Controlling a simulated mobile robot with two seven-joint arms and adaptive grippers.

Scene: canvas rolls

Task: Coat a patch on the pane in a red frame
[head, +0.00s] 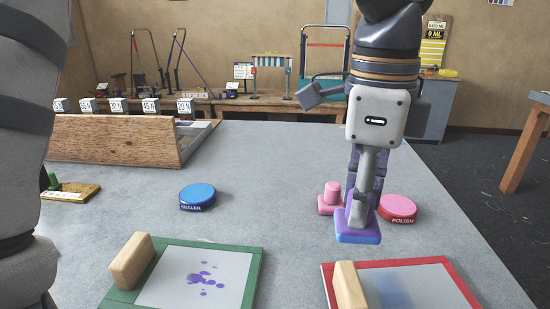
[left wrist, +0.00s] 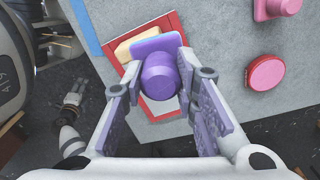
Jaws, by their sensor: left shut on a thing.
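My left gripper (head: 365,205) is shut on the knob of a purple applicator (head: 358,238) with a flat pad underneath. The applicator also shows between the fingers in the left wrist view (left wrist: 158,82). It hangs upright just beyond the far edge of the red frame (head: 445,262) in the head view, apart from it. The pane (head: 425,285) in that frame is pale with a soft blue patch toward its left. The applicator hides part of the red frame in the left wrist view. My right gripper (left wrist: 75,92) shows small there, over dark floor; its jaws are unclear.
A wooden block (head: 349,286) lies on the red frame's left side. The green frame (head: 255,275) has purple spots on its pane and another block (head: 131,260). A pink applicator (head: 331,195), red POLISH pad (head: 398,207) and blue SEALER pad (head: 197,195) stand beyond.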

